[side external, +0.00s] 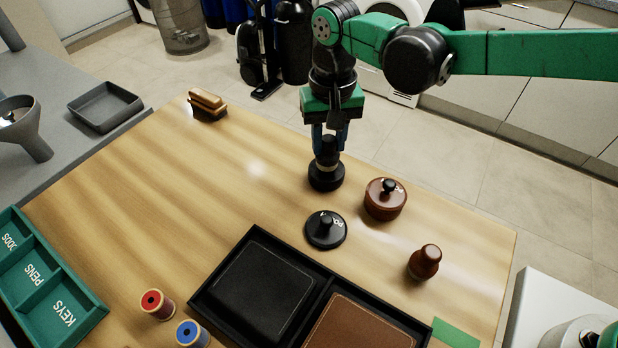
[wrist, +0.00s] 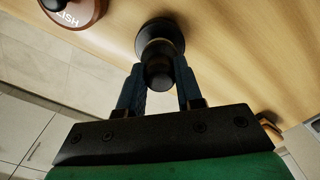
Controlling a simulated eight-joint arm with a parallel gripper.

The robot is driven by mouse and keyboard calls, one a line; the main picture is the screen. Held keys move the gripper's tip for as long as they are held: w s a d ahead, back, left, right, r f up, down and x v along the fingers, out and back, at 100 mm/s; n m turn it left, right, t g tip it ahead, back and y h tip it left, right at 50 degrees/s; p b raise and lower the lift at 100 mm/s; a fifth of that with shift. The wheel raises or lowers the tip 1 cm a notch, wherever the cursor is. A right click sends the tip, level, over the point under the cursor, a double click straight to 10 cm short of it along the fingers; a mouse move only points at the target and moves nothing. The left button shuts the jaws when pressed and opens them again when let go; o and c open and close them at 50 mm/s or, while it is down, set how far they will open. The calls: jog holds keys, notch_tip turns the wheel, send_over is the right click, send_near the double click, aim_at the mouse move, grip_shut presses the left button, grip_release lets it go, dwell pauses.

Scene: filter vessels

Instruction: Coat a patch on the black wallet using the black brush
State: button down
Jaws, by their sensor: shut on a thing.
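The black brush (side external: 326,176), a round-based dauber with a narrow handle, is upright at the far side of the wooden table. My gripper (side external: 327,142) is above it with its fingers shut on the handle. In the wrist view, the brush (wrist: 160,38) shows between the two blue fingers of my gripper (wrist: 159,76). I cannot tell whether its base touches the table. The black wallet (side external: 258,292) lies flat in the left compartment of a black tray (side external: 205,287), nearer the camera than the brush.
A black lettered lid or tin (side external: 318,238) lies between brush and tray. A brown lettered pot (side external: 384,206) and brown dauber (side external: 424,264) stand to the right. A brown wallet (side external: 362,333) fills the tray's right compartment. Red (side external: 157,305) and blue (side external: 191,335) spools stand left of it.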

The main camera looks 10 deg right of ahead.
aim_at(329, 138)
jog(key=shift+f, duration=0.6)
dwell(1.5)
jog(key=shift+r, duration=3.55)
